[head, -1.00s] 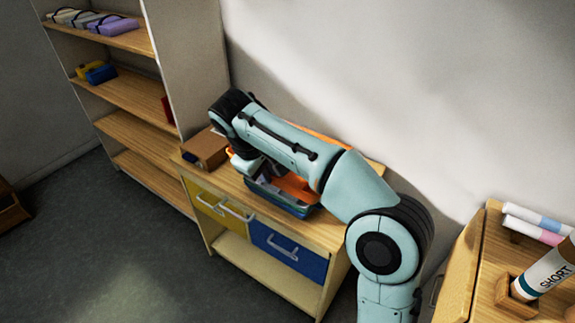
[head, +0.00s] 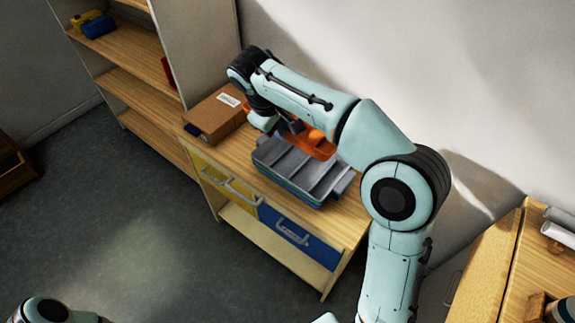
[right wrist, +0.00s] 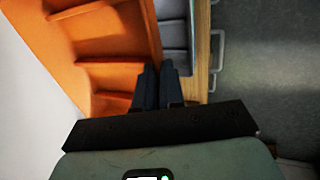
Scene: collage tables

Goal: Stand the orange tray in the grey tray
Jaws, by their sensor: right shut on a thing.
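The grey tray (head: 305,172) lies on the low wooden cabinet, its long compartments facing up and looking empty where they show. The orange tray (head: 318,148) is behind it, partly hidden by my right arm. In the right wrist view the orange tray (right wrist: 108,47) fills the left side, its dividers showing, beside the grey tray (right wrist: 172,33). My right gripper (right wrist: 158,72) is shut on the orange tray's edge; in the head view the gripper (head: 291,126) is mostly hidden by its arm. Whether the two trays touch is unclear. My left gripper is out of view.
A brown cardboard box (head: 215,115) stands on the cabinet's left end. The wall is close behind. A shelf (head: 135,92) stands at left, and another wooden table (head: 535,265) at right. The cabinet front has yellow and blue drawers (head: 298,238) with handles.

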